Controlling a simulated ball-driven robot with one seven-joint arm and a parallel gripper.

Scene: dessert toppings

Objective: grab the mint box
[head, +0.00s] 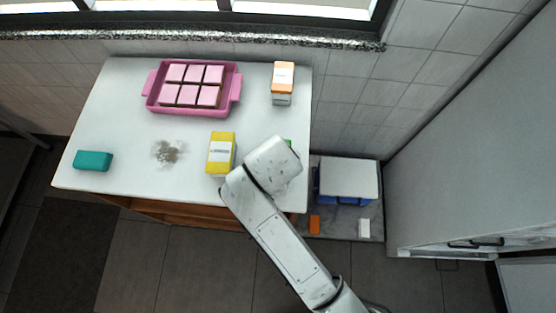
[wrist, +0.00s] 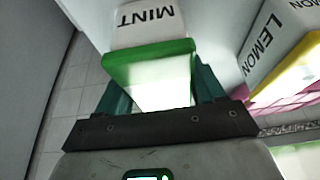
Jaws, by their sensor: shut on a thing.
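The mint box (wrist: 150,60) is white and green with a MINT label, and it fills the upper middle of the wrist view. My gripper (wrist: 158,85) has its two green-tinted fingers on either side of the box and is shut on it. In the head view only a small green sliver of the mint box (head: 288,142) shows beside my wrist. The rest of the box and my fingers are hidden under my arm there. I cannot tell whether the box touches the table.
A yellow lemon box (head: 221,155) stands close left of my wrist. An orange-and-white box (head: 283,83), a pink tray (head: 236,88) of pink-topped squares, a teal block (head: 93,160) and a grey crumb pile (head: 167,151) are on the white table (head: 120,125).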

